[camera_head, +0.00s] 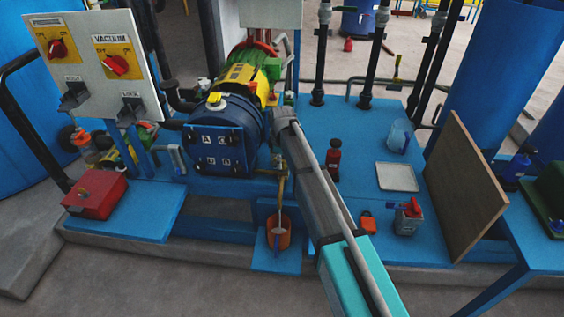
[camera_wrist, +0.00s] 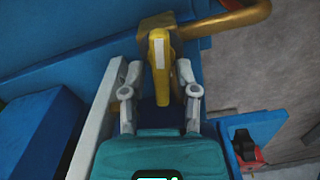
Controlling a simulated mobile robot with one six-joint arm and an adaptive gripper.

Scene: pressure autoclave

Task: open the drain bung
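In the wrist view, a yellow lever-like piece (camera_wrist: 160,52), which may be the drain bung or its handle, stands at a brass fitting and bent brass pipe (camera_wrist: 240,18). My gripper (camera_wrist: 159,72) is open, with one finger on each side of the yellow piece. Narrow gaps show beside it, and I cannot tell whether either finger touches. In the head view, a brass drain pipe (camera_head: 282,184) hangs below the blue autoclave door (camera_head: 220,150). My arm crosses just to its right, and the gripper's fingers cannot be made out there.
An orange bucket (camera_head: 285,235) stands under the drain pipe. A red box (camera_head: 95,194) is at left, below the switch panel (camera_head: 95,60). A dark red bottle (camera_head: 333,160), a pale tray (camera_head: 397,177) and an upright brown board (camera_head: 465,190) are to the right of my arm.

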